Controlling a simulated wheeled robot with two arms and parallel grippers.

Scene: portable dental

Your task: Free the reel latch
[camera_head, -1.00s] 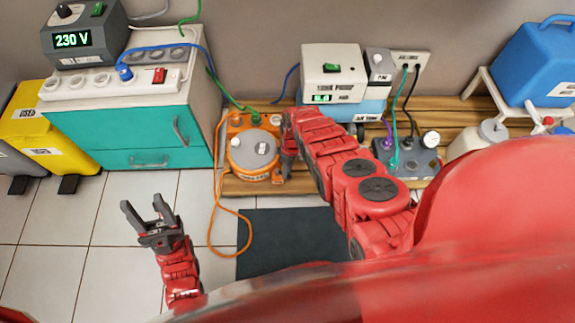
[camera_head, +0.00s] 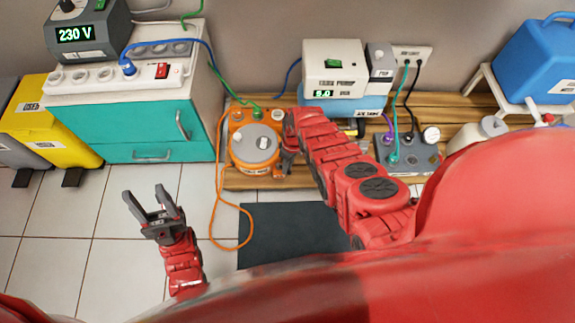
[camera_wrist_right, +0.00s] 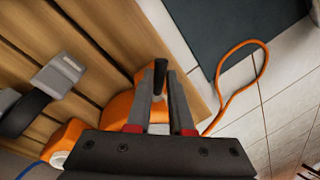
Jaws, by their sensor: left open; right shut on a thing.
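The orange cable reel (camera_head: 238,122) with its grey round drum (camera_head: 254,146) sits on the wooden slatted platform, an orange cable trailing from its left side. My right gripper (camera_head: 287,158) is at the reel's right side, mostly covered by its own arm in the head view. In the right wrist view its fingers (camera_wrist_right: 161,92) are shut on a small dark post (camera_wrist_right: 160,75), apparently the reel latch, beside the orange reel body (camera_wrist_right: 118,108). The latch's base is hidden behind the fingers. My left gripper (camera_head: 156,208) is open and empty above the tiled floor.
A teal cabinet (camera_head: 140,127) with a power strip (camera_head: 95,77) stands left of the reel. A white pump unit (camera_head: 333,68) stands behind my right arm. A grey socket box (camera_head: 408,152) is to the right. A dark mat (camera_head: 285,235) and the orange cable loop lie on the floor.

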